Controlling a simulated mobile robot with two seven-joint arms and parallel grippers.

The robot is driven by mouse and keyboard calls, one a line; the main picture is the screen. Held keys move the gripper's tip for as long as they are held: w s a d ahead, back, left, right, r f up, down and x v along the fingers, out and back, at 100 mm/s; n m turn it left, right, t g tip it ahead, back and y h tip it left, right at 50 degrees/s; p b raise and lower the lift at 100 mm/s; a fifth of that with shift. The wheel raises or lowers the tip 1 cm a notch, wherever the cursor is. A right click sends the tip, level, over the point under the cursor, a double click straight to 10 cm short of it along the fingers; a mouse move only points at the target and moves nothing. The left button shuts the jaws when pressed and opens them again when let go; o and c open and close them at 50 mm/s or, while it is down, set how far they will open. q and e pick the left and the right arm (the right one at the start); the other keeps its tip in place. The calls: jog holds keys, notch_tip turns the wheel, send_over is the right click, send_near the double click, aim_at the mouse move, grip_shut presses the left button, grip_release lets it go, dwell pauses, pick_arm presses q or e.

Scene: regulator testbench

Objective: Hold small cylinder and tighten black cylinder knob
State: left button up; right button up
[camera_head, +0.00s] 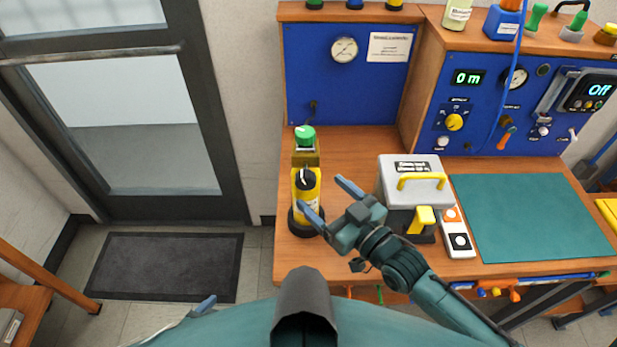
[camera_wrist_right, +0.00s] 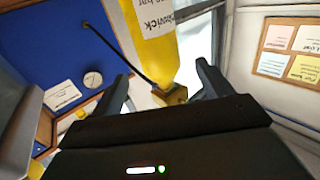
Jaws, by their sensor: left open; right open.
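A yellow cylinder (camera_head: 305,192) with a white label and a black knob (camera_head: 306,178) on its top stands upright in a black round base (camera_head: 296,226) at the bench's left front. A green cap (camera_head: 305,136) over a brass-coloured body shows just behind it. My right gripper (camera_head: 330,202) is open beside the yellow cylinder, its left finger overlapping it in the head view. In the right wrist view a yellow cylinder (camera_wrist_right: 150,45) with a brass fitting (camera_wrist_right: 170,96) shows between the open fingers (camera_wrist_right: 165,88); contact cannot be told. Only a blue fingertip of my left gripper (camera_head: 205,304) shows, low left.
A grey case (camera_head: 408,170) with a yellow handle stands right of my right gripper. A green mat (camera_head: 530,215) covers the bench's right. Blue panels (camera_head: 335,90) with gauges stand behind. A black floor mat (camera_head: 165,265) lies at left before the door.

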jog(key=x, duration=0.8)
jog(key=shift+w+a, duration=0.15)
jog(key=shift+w, duration=0.15)
jog(key=shift+c, duration=0.3)
grip_shut()
